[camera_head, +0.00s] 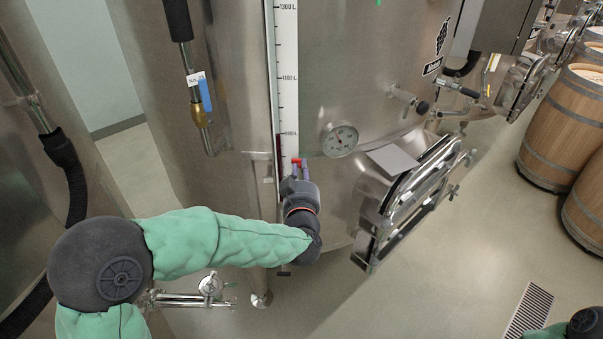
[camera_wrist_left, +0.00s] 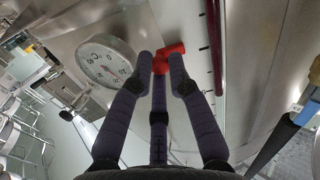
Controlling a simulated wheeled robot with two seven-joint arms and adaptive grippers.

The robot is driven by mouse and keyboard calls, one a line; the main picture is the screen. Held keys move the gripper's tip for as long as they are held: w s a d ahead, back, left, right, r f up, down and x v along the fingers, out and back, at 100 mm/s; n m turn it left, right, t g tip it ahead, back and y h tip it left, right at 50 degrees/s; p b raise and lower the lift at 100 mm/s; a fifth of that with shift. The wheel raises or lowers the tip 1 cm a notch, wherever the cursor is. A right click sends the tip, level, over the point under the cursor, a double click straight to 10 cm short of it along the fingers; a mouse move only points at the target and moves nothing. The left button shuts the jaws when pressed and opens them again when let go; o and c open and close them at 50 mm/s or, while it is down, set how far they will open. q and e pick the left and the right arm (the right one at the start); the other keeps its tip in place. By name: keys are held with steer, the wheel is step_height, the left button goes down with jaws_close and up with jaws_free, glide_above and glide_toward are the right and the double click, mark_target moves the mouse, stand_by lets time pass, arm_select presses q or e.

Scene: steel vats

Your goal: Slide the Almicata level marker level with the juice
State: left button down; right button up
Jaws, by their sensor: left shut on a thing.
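The red level marker (camera_head: 296,161) sits low on the white scale strip (camera_head: 288,60) on the steel vat. My left gripper (camera_head: 299,167) is shut on it. In the left wrist view the red marker (camera_wrist_left: 161,63) shows between the dark fingertips. The sight tube (camera_head: 271,60) runs along the left edge of the scale. Dark red juice (camera_head: 278,150) shows in its lower part, with its top a little above the marker in the head view. The gripper hides the lower end of the scale. My right gripper is out of view.
A round dial thermometer (camera_head: 339,139) is on the vat just right of the marker. A hatch door (camera_head: 420,180) juts out further right. A hose with a brass fitting (camera_head: 198,114) hangs at left. Wooden barrels (camera_head: 562,125) stand at far right.

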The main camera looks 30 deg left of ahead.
arm_select(q)
step_height(320, 180, up, 9)
steer(key=p, duration=0.5)
steer(key=shift+f, duration=0.2)
steer(key=c, duration=1.2)
jaws_free()
steer(key=shift+o, duration=0.2)
steer(key=v, duration=1.2)
steer(key=shift+f, duration=0.15)
